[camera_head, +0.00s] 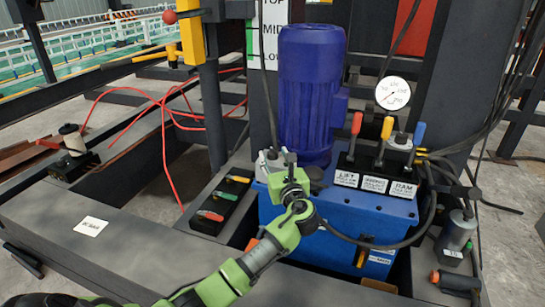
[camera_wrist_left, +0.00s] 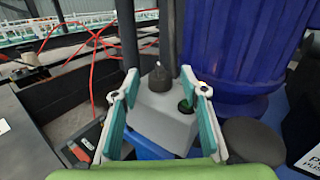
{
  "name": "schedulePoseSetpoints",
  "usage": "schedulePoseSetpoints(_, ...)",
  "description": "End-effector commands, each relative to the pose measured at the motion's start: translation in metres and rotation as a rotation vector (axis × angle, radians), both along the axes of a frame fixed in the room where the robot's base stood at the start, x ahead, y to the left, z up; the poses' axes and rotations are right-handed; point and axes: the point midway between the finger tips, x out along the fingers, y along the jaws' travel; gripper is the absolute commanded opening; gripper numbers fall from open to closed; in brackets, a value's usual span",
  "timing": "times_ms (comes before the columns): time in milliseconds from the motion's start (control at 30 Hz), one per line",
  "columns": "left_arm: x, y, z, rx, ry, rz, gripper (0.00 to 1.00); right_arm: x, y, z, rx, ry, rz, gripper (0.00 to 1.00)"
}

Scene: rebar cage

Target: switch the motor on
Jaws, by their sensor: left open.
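The blue motor (camera_head: 312,90) stands upright on the blue power unit (camera_head: 345,215); its side also fills the upper right of the left wrist view (camera_wrist_left: 230,50). Beside its foot is a small grey box (camera_wrist_left: 165,122) with a dark knob on top and a dark green round button. In the head view the box (camera_head: 264,162) is partly hidden by my gripper. My left gripper (camera_head: 277,160) is at the box, and in the left wrist view its fingers (camera_wrist_left: 158,94) are spread, with the box between or just beyond them. I cannot tell if they touch it. My right gripper is out of view.
Three levers with red, yellow and blue handles (camera_head: 387,128) stand right of the motor, below a white gauge (camera_head: 392,93). A black tray (camera_head: 220,204) with coloured-handled tools lies left of my gripper. Black hoses and red cables run around the unit.

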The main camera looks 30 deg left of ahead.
Motion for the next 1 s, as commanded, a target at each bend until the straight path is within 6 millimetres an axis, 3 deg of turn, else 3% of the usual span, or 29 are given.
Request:
schedulePoseSetpoints(200, 0.015, 0.017, -0.001, 0.001, 0.000, 0.001, 0.41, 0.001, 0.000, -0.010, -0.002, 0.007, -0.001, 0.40)
schedulePoseSetpoints(533, 0.018, 0.020, 0.000, 0.001, 0.001, 0.001, 0.41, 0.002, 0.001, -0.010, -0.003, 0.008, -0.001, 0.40)
schedulePoseSetpoints(700, 0.017, 0.019, 0.000, 0.001, 0.001, 0.001, 0.01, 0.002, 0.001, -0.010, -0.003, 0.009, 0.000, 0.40)
schedulePoseSetpoints(1000, 0.017, 0.019, 0.001, 0.001, 0.001, -0.005, 0.01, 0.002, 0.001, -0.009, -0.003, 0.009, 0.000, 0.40)
